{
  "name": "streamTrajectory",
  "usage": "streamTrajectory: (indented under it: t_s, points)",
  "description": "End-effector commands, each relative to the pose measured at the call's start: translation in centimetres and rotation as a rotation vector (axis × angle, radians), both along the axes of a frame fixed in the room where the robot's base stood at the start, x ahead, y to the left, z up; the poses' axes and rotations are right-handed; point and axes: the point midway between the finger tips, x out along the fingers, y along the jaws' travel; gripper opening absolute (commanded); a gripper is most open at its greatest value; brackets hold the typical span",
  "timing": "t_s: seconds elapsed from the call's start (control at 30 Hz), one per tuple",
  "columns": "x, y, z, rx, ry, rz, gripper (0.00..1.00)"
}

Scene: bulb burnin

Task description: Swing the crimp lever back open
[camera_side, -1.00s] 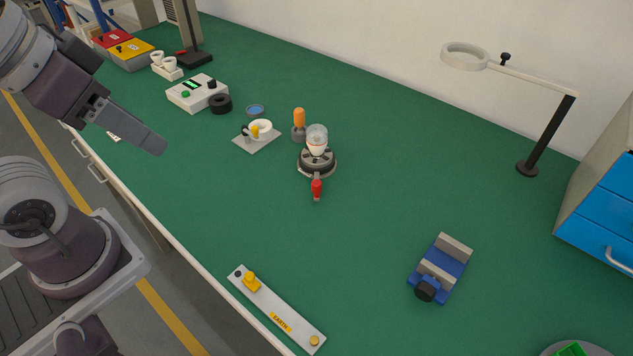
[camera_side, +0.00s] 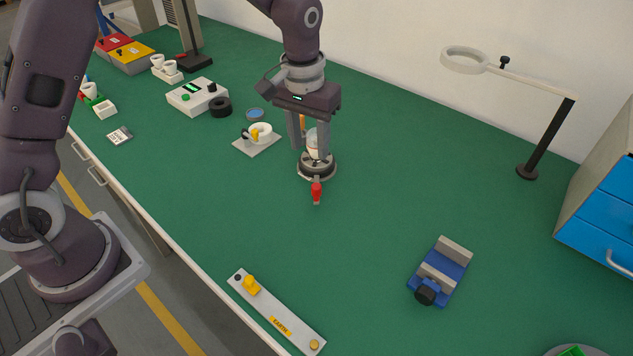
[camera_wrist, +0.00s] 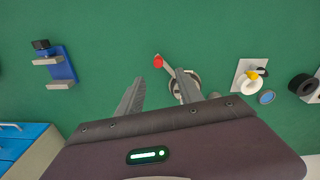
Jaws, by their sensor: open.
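The crimp lever is a grey arm with a red handle (camera_side: 316,190). It points toward the front from a round grey fixture (camera_side: 318,172) in the side view. A clear bulb (camera_side: 313,142) stands upright in the fixture, partly hidden by my fingers. My gripper (camera_side: 312,152) is open and points down at the fixture, its fingers at about bulb height. In the wrist view the red handle (camera_wrist: 158,61) shows just beyond and between the fingertips (camera_wrist: 160,80). The right finger partly covers the fixture (camera_wrist: 192,82) there. I cannot tell whether any finger touches the bulb or fixture.
An orange-handled tool (camera_side: 303,121) stands close behind the fixture. A plate with a white ring (camera_side: 260,134) and a blue dish (camera_side: 255,114) lie to the left. A blue vise-like block (camera_side: 440,272) and an earth bar (camera_side: 276,312) lie in front. Green mat between them is clear.

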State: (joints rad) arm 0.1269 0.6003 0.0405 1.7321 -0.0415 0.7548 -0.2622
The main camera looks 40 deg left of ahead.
Motion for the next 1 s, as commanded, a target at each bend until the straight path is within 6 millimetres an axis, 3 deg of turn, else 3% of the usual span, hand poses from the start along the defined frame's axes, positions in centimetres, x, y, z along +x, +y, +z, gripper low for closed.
streamTrajectory:
  t_s: [0.03,0.1,0.5,0.63,0.87,1.0]
  points:
    - [0.7,-0.3,-2.2,0.005,0.026,0.006,0.43]
    - [1.2,-0.5,-4.2,0.009,0.044,0.015,0.43]
    - [1.4,-0.6,-11.1,0.011,0.058,0.021,0.43]
    - [1.4,-0.6,-12.2,0.01,0.056,0.021,0.43]
    - [1.4,-0.6,-12.3,0.011,0.054,0.021,0.43]
    - [1.4,-0.6,-12.3,0.01,0.055,0.021,0.18]
